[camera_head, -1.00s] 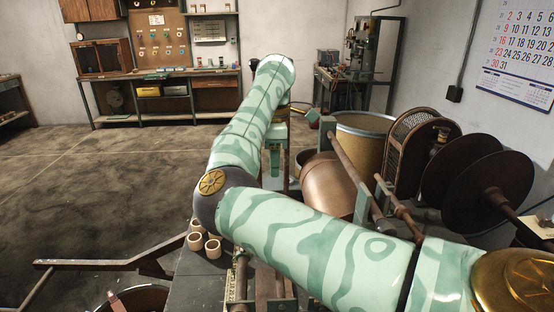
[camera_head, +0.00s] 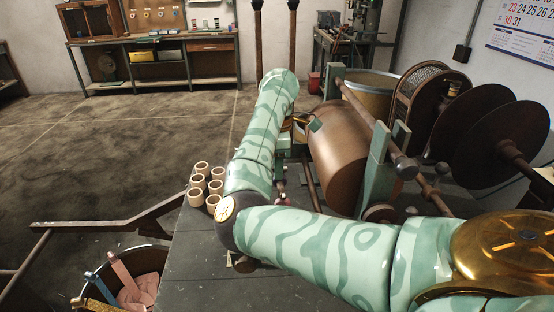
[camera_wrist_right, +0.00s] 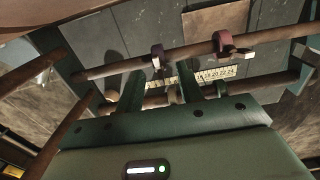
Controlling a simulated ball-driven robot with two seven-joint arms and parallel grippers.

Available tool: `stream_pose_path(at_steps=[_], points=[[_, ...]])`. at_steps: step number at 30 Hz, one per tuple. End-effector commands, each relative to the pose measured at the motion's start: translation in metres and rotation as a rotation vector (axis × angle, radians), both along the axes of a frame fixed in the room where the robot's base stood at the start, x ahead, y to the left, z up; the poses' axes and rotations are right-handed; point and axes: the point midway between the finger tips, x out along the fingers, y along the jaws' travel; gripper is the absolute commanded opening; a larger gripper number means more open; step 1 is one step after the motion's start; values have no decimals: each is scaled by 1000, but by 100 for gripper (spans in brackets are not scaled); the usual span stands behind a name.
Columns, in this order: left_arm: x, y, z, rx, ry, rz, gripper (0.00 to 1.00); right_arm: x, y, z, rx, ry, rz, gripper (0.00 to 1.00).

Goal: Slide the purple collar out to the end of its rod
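In the right wrist view the purple collar (camera_wrist_right: 224,43) sits around a brown rod (camera_wrist_right: 110,67), well to the right of my fingers, with a small bracket at its side. A second, browner collar (camera_wrist_right: 158,55) is on the same rod, close to the fingertips. My right gripper (camera_wrist_right: 159,80) is open, its two green fingers apart below the rod; I see nothing held between them. In the head view my right arm crosses the scene and hides most of its gripper and the rods. My left gripper is in neither current view.
A pale scale strip (camera_wrist_right: 215,75) with numbers lies behind the fingers. In the head view, a copper drum (camera_head: 345,150) and dark discs (camera_head: 490,145) stand at right. Several tan rings (camera_head: 202,183) stand on the dark bench (camera_head: 195,270). A bin (camera_head: 145,262) is at lower left.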

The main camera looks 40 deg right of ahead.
Motion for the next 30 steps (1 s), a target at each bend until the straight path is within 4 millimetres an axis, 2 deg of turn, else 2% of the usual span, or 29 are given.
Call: stream_pose_path(at_steps=[3, 4, 7, 8, 14, 30], points=[[-1, 3, 0, 3, 1, 0, 0, 0, 0, 1, -1, -1, 0, 37], [-1, 3, 0, 3, 1, 0, 0, 0, 0, 1, -1, -1, 0, 31], [-1, 4, 0, 6, 1, 1, 0, 0, 0, 1, 0, 0, 0, 4], [-1, 5, 0, 6, 2, 2, 0, 0, 0, 1, -1, -1, 0, 0], [-2, 6, -1, 8, 4, 3, 0, 1, -1, 0, -1, -1, 0, 0], [-10, 6, -18, 8, 21, 3, 0, 21, -17, -1, -1, 0, 1, 0]])
